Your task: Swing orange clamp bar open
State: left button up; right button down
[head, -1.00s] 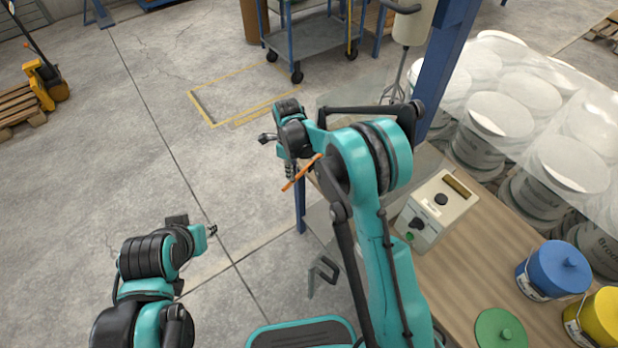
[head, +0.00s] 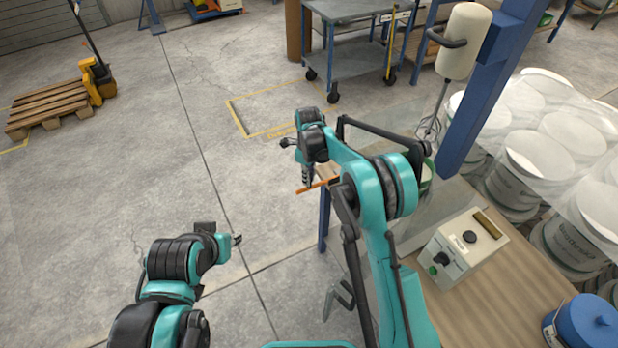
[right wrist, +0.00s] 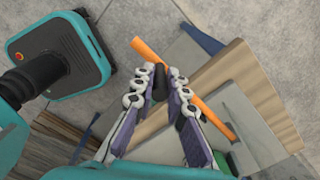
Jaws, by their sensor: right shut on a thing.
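The orange clamp bar (head: 322,184) sticks out past the left edge of the workbench in the head view. In the right wrist view the orange bar (right wrist: 152,53) runs diagonally behind the fingers. My right gripper (head: 308,181) is at the bar; in the right wrist view its two fingers (right wrist: 159,86) are closed around a dark knob (right wrist: 160,84) at the bar. The bar's mount is hidden behind my right arm in the head view. My left gripper (head: 238,239) is low over the floor, away from the bench, and too small to read.
A control box (head: 463,246) and a blue bucket (head: 588,325) stand on the workbench (head: 520,282). A mixer (head: 463,40) hangs by a blue post (head: 484,95) over a green container (head: 427,177). Wrapped white buckets (head: 540,150) stand right.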

jog(key=c, duration=1.5)
grip_release()
jog(key=shift+w+d, duration=0.1)
jog(key=shift+w, duration=0.05)
jog(key=shift+c, duration=0.2)
notch_tip(320, 180, up, 12)
jog(key=shift+r, duration=0.1)
